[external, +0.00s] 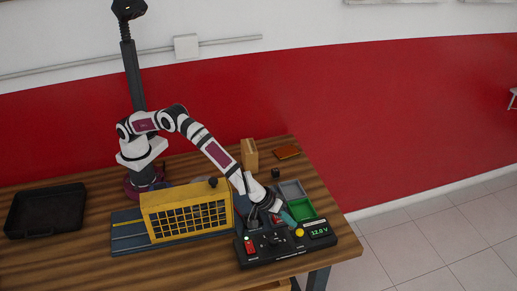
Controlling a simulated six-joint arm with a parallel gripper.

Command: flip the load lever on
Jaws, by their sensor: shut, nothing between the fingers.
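A black control panel (285,253) stands near the front right edge of the table. It carries a red switch (249,245) at its left, a yellow button (299,232) and a green display (320,231) reading 12.0 V. A dark raised part lies between the switch and the button; I cannot tell which part is the load lever or how it is set. My gripper (271,211) points down just behind the panel. It is shut and empty, and its fingertips are small and dark here. I cannot tell whether it touches anything.
A yellow unit with a dark grille (187,212) stands left of the panel. Grey and green bins (301,208) sit behind the panel at the right. A wooden block (249,154) and a black tray (46,211) stand farther off. The table's front left is clear.

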